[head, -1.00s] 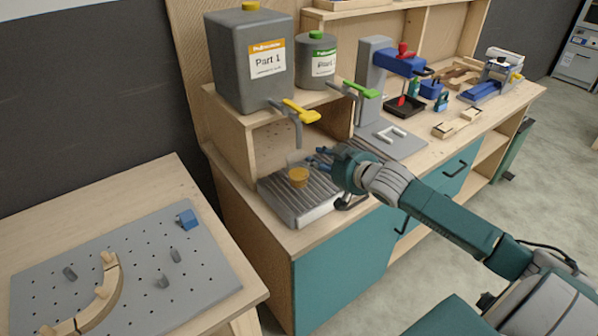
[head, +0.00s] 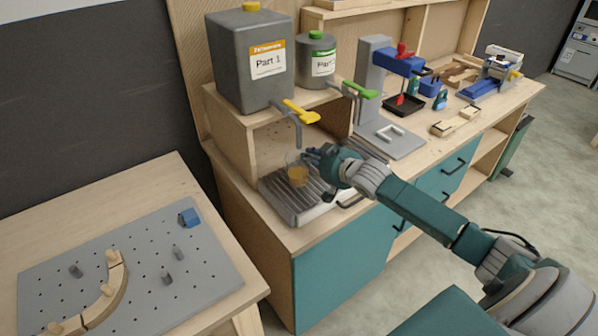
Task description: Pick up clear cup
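The clear cup (head: 298,175) stands on the ribbed drip tray (head: 290,206) below the yellow tap. It holds an amber liquid. My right gripper (head: 308,158) comes in from the right and is at the cup's upper right side. Its fingers are small and partly overlap the cup's rim. I cannot tell whether they touch the cup or how far apart they are. My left gripper is not in view.
A grey Part 1 container (head: 248,62) with a yellow tap (head: 300,112) and a smaller grey container (head: 317,60) with a green tap stand on the shelf above. A pegboard (head: 130,270) with curved wood lies at lower left. A grey stand (head: 375,80) stands right.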

